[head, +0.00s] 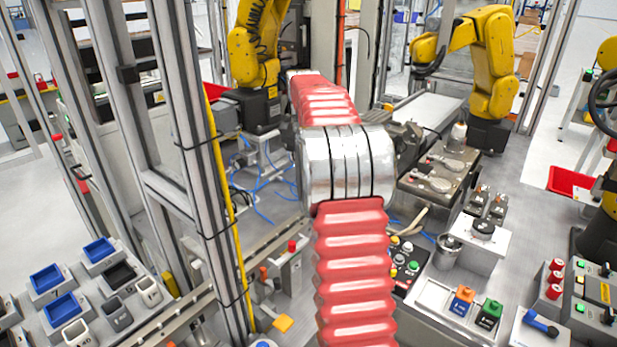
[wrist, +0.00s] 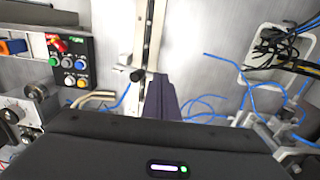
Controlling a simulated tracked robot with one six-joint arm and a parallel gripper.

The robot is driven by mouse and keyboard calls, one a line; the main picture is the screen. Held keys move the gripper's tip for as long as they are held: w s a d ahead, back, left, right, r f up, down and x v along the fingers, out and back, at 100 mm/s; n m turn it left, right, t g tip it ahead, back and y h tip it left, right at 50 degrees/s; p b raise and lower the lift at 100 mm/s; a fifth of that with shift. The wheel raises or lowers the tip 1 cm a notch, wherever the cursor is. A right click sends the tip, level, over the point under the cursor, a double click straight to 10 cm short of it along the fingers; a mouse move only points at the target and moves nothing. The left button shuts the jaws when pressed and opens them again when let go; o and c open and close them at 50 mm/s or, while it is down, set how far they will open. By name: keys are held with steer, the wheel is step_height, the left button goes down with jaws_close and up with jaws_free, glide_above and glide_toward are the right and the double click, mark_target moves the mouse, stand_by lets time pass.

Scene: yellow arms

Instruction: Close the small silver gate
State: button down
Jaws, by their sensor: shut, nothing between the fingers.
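In the wrist view my gripper (wrist: 162,82) shows as dark purple fingers, closed together and empty, above its black body. Just beyond them a narrow silver upright (wrist: 150,35) runs to the top edge. A black round knob (wrist: 137,75) is beside it, left of the fingers. I cannot tell whether this upright belongs to the small silver gate, and whether the fingers touch it is unclear. In the head view my red ribbed arm fills the middle and hides what is behind it; my gripper cannot be made out there.
A button panel (wrist: 70,60) and bent tan tubes (wrist: 95,98) are left of my fingers. Blue cables and a black cable bundle (wrist: 275,45) are at right. In the head view, silver posts (head: 195,150) stand left, yellow arms (head: 490,60) behind, and a crowded bench right.

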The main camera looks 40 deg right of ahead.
steer(key=shift+s+r, duration=0.15)
steer(key=shift+r, duration=0.4)
steer(key=w+r, duration=0.4)
steer(key=r, duration=0.7)
steer(key=shift+a, duration=0.3)
steer(key=shift+r, duration=0.15)
stand_by(0.3)
steer(key=s+d+r+m, duration=0.2)
steer(key=s+d+r, duration=0.1)
steer(key=s+r, duration=0.4)
steer(key=s+m+t, duration=0.2)
steer(key=s+m, duration=0.5)
steer(key=f+m, duration=0.1)
steer(key=m, duration=0.2)
steer(key=w+f+m+t, duration=0.1)
steer(key=f+m, duration=0.1)
steer(key=m, duration=0.1)
steer(key=a+f+m, duration=0.1)
steer(key=m, duration=0.2)
steer(key=shift+w+f+t+y, duration=0.2)
steer(key=shift+w+t+y, duration=0.1)
